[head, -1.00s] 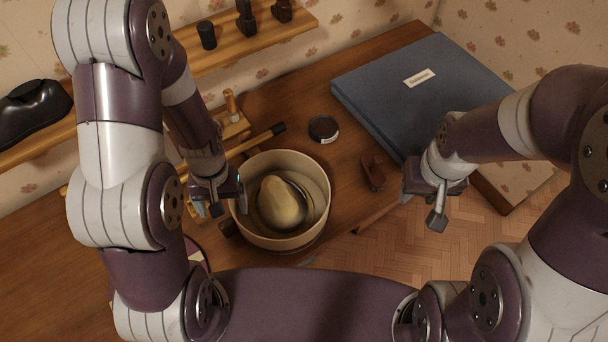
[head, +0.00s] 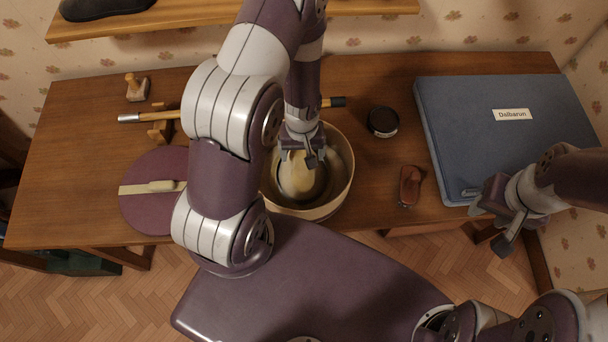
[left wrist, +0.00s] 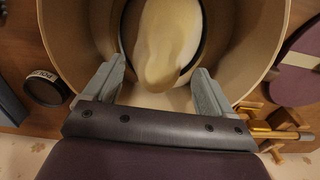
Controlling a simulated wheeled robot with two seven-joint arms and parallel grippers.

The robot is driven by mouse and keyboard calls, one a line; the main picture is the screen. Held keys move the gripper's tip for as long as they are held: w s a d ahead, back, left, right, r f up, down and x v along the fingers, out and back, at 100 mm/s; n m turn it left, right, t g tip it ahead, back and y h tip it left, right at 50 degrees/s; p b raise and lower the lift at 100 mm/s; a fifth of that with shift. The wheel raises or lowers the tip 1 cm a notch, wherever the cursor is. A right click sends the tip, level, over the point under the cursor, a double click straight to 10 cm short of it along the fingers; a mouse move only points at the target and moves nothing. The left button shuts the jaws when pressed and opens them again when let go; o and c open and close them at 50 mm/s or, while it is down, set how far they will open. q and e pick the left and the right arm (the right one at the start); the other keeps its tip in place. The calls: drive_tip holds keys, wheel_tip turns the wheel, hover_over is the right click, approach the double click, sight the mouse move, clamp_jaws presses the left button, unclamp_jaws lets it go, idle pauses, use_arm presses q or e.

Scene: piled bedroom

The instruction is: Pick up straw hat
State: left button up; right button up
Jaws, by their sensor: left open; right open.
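The straw hat (head: 296,180) is pale cream with a dark band and sits inside a round, open, tan box (head: 338,191). In the left wrist view the hat (left wrist: 168,40) shows its crown pointing toward my gripper, with the tan box wall around it. My left gripper (head: 303,160) is over the box and hides part of the hat. Its two fingers (left wrist: 158,82) are apart, one on each side of the near end of the crown; I cannot tell whether they touch it. My right gripper (head: 492,218) is open and empty at the right, by the blue case's front edge.
A blue labelled case (head: 508,140) lies at the right of the wooden desk (head: 75,135). A dark round tin (head: 383,121) and a reddish-brown object (head: 410,184) lie right of the box. A purple disc-shaped lid (head: 150,205) and a cane (head: 140,117) lie left.

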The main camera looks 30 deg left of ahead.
sight(301, 163)
use_arm(q)
drive_tip(key=f+b, duration=0.1)
drive_tip(key=f, duration=0.1)
drive_tip(key=s+f+b, duration=0.1)
drive_tip(key=f, duration=0.1)
drive_tip(key=shift+d+f, duration=0.1)
drive_tip(key=shift+f, duration=0.25)
drive_tip(key=shift+w, duration=0.15)
drive_tip(key=shift+d, duration=0.1)
drive_tip(key=shift+f, duration=0.1)
drive_tip(key=shift+f, duration=0.1)
drive_tip(key=c, duration=1.5)
